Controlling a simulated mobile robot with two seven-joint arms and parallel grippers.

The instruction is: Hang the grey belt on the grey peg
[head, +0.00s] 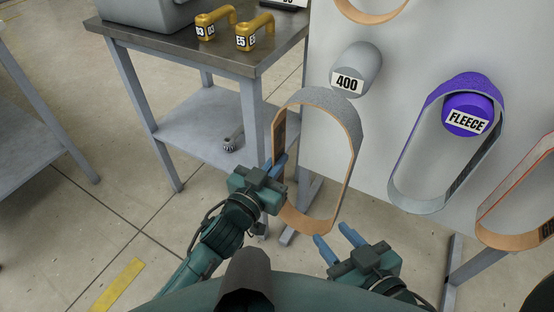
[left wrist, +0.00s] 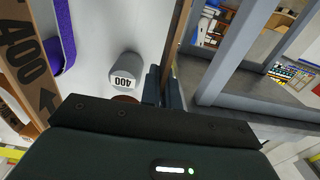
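The grey belt (head: 356,128) is an upright oblong loop, grey outside and tan inside, held in the air in front of the white panel. My left gripper (head: 279,168) is shut on its left side; the fingers (left wrist: 163,86) pinch the strip in the left wrist view. The grey peg (head: 362,66), labelled 400, sticks out of the panel above and right of the belt's top, and the belt is apart from it. The peg also shows in the left wrist view (left wrist: 127,67), between the belt's two sides. My right gripper (head: 338,240) is open and empty below the belt.
A purple belt (head: 398,166) hangs on a purple peg (head: 467,106) labelled FLEECE. An orange-edged belt (head: 512,196) is at the right, and another belt (head: 372,14) is at the top. A metal table (head: 178,45) with yellow handles (head: 255,32) stands left of the panel.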

